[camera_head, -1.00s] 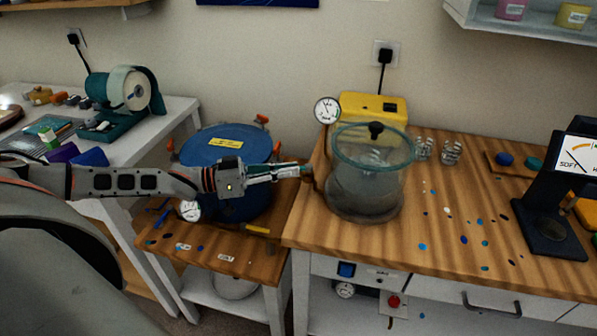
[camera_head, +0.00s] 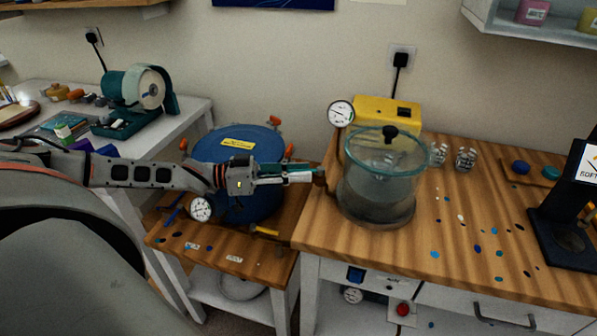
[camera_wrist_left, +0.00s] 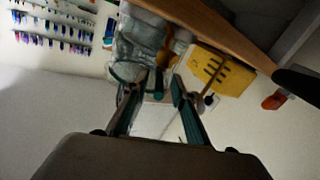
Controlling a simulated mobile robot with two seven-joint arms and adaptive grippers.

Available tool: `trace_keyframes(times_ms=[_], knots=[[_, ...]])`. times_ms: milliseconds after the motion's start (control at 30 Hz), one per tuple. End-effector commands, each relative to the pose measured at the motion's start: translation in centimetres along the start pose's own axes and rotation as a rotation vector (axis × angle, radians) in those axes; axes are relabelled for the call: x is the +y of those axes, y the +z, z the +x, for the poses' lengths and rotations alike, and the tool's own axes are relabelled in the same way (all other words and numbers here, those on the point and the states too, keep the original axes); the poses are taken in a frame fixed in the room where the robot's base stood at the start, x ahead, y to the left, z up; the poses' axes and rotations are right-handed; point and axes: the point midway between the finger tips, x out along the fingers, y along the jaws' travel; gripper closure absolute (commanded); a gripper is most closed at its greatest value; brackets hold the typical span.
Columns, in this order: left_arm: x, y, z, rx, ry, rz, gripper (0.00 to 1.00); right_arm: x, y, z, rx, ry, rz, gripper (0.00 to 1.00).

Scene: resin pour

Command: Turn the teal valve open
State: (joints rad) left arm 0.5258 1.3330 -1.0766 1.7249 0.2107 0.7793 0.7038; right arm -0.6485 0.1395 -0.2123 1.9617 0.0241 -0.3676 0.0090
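The glass vacuum chamber (camera_head: 375,205) with a teal-rimmed lid stands on the wooden bench near its left edge. My left gripper (camera_head: 314,175) reaches in from the left, its tips just left of the chamber wall. In the left wrist view its two teal-padded fingers (camera_wrist_left: 160,85) stand apart. The chamber's glass (camera_wrist_left: 140,28) and a brass-coloured fitting (camera_wrist_left: 167,52) show beyond the tips. My right gripper is not in view.
A yellow pump (camera_head: 372,112) and a dial gauge (camera_head: 340,113) stand behind the chamber. A blue-lidded pot (camera_head: 215,148) with orange clamps sits on the lower table, behind my left arm. Springs (camera_head: 465,158) and a black stand (camera_head: 562,238) are on the bench to the right.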

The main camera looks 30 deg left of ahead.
Motion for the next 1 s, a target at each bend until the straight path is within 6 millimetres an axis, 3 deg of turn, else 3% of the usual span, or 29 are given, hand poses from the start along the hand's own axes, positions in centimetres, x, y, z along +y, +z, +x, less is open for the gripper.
trace_keyframes(times_ms=[333, 800, 1000], knots=[[0.0, -0.1, -0.9, 0.001, 0.0, 0.0, 0.74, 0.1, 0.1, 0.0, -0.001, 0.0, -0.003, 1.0], [-0.1, 0.0, -9.7, -0.003, -0.002, 0.0, 0.74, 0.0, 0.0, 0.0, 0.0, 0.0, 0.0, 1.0], [0.0, 0.0, -11.6, -0.001, -0.001, 0.0, 0.74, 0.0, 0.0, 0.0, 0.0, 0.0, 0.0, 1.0]])
